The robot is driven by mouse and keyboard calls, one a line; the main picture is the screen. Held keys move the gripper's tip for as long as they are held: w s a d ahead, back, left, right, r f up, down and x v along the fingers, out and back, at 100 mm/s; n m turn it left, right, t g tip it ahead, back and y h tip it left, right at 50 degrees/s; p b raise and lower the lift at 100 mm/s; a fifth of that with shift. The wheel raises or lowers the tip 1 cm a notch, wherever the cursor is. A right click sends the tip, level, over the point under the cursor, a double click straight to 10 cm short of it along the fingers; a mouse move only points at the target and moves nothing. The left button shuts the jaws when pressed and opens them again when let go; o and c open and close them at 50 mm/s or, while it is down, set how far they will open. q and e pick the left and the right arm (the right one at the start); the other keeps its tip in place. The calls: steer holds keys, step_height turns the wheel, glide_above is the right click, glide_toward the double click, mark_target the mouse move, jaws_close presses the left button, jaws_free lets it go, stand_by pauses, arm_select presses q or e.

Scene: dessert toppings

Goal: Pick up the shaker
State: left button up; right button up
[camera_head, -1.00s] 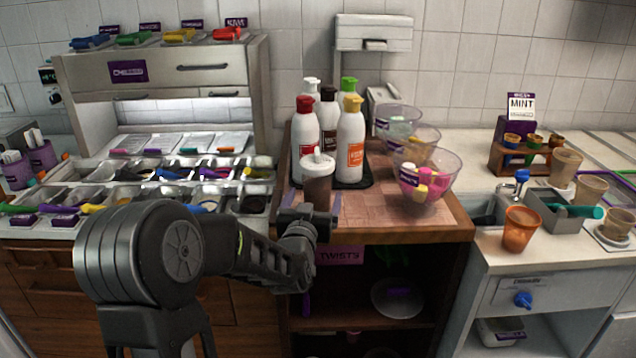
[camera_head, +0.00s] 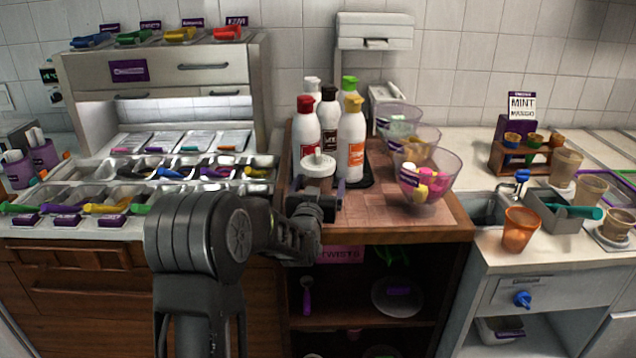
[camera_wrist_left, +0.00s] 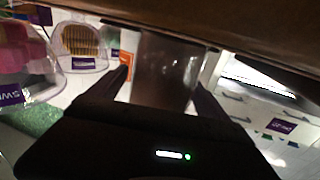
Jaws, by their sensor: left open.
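The shaker (camera_head: 318,170) has a white lid and a brown body and stands upright at the front left of the wooden counter. Its lower part is hidden behind my left gripper (camera_head: 319,193) in the head view. In the left wrist view the shaker's body (camera_wrist_left: 165,72) lies between the two dark fingers of my left gripper (camera_wrist_left: 163,82). The fingers are open, one on each side of it; I cannot tell whether they touch it. My right gripper is not in view.
Several sauce bottles (camera_head: 351,145) stand close behind the shaker. Glass bowls of sweets (camera_head: 430,175) are to its right, with bare wood (camera_head: 375,215) in front. Topping trays (camera_head: 140,190) lie to the left. An orange cup (camera_head: 520,230) stands on the right counter.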

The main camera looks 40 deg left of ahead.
arm_select(q)
steer(key=shift+w+a, duration=0.2)
steer(key=shift+w, duration=0.15)
stand_by(0.3)
steer(key=c, duration=1.8)
step_height(320, 180, up, 10)
steer(key=shift+r, duration=0.1)
stand_by(0.3)
